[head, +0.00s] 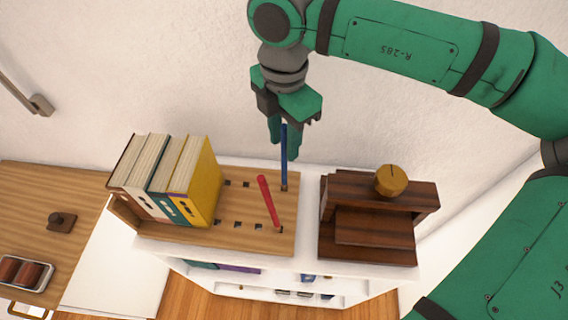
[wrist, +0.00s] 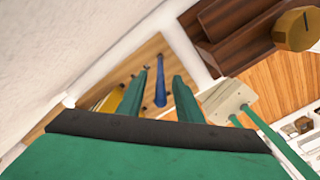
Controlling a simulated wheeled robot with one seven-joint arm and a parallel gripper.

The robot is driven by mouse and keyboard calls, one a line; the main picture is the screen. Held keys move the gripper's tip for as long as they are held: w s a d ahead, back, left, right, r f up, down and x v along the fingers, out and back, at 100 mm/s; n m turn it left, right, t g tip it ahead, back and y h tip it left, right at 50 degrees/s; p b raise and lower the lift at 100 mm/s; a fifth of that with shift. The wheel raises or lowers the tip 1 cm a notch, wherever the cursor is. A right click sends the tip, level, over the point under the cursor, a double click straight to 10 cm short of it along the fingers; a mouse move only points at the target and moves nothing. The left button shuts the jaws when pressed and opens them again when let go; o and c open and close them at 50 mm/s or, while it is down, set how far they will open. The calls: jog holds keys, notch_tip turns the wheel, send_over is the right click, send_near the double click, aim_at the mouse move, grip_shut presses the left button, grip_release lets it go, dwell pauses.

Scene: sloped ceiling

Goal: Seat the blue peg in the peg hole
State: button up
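The blue peg (head: 284,158) stands nearly upright, its lower end at a dark peg hole (head: 284,188) near the back right of the wooden pegboard (head: 245,208). How deep it sits I cannot tell. My gripper (head: 285,140) points down over its upper end, a finger on either side. In the wrist view the blue peg (wrist: 160,82) shows between the two green fingers (wrist: 162,75), with gaps on both sides, so the gripper looks open around it. A red peg (head: 269,202) leans in another hole at the front right of the board.
Several books (head: 170,180) stand on the board's left part. A dark wooden stepped piece (head: 375,230) with a round golden-brown knob (head: 391,181) stands to the right. The wall (head: 150,70) is close behind. A wooden counter (head: 40,200) lies to the left.

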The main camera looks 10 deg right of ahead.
aim_at(284, 166)
jog(key=shift+f, duration=1.4)
jog(key=shift+c, duration=0.6)
grip_shut()
jog(key=shift+r, duration=0.1)
